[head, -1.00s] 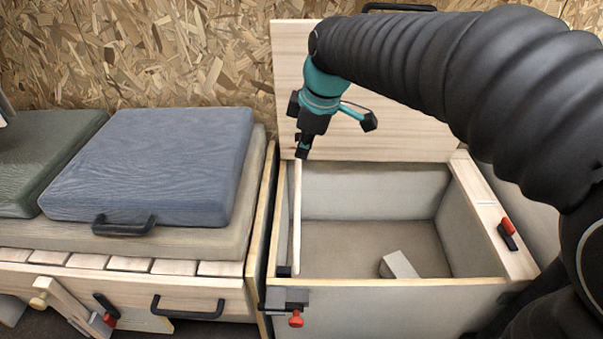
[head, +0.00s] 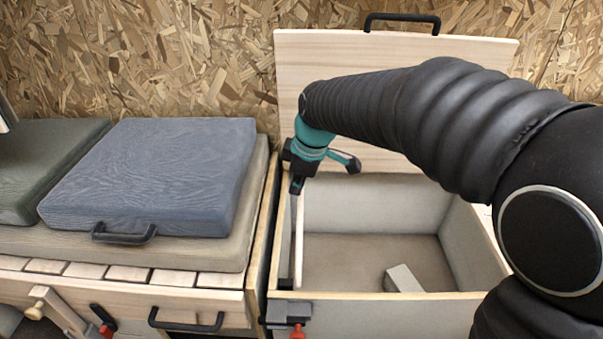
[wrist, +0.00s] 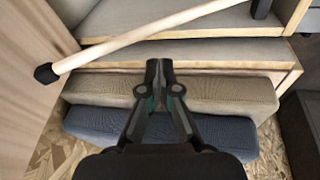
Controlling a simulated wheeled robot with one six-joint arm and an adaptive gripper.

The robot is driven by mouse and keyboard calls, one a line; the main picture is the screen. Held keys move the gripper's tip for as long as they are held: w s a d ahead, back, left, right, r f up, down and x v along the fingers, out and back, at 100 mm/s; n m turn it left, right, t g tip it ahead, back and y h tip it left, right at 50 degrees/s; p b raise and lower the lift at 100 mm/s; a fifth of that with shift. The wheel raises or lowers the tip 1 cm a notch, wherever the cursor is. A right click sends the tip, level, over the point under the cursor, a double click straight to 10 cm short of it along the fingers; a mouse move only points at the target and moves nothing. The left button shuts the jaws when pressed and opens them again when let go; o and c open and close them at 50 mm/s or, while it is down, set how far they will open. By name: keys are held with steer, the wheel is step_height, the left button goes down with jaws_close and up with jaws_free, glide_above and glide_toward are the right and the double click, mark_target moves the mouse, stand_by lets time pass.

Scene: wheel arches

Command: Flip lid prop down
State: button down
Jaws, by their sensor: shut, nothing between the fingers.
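The lid (head: 430,50) stands raised at the back of the open box (head: 370,295), with a black handle on its top edge. The lid prop, a pale wooden rod (head: 299,240), stands along the box's left side. In the wrist view the prop (wrist: 150,32) crosses the upper part slantwise, with a black end cap at the left by a wooden panel. My gripper (head: 296,186) is shut and empty at the prop's upper end in the head view. In the wrist view my gripper (wrist: 159,66) points at the prop from just below it; I cannot tell if they touch.
A pale block (head: 403,279) lies on the box floor. Left of the box are a blue cushion (head: 150,180) with a black handle and a slatted bench. A red-knobbed latch (head: 288,315) sits on the box's front left corner.

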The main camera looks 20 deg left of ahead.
mark_target(301, 201)
steer(key=shift+w+f, duration=0.4)
steer(key=shift+f, duration=0.25)
steer(key=shift+w+f, duration=0.35)
steer(key=shift+f, duration=0.3)
steer(key=shift+w+f, duration=0.4)
steer(key=shift+f, duration=0.25)
steer(key=shift+w+d, duration=0.1)
steer(key=shift+w, duration=0.05)
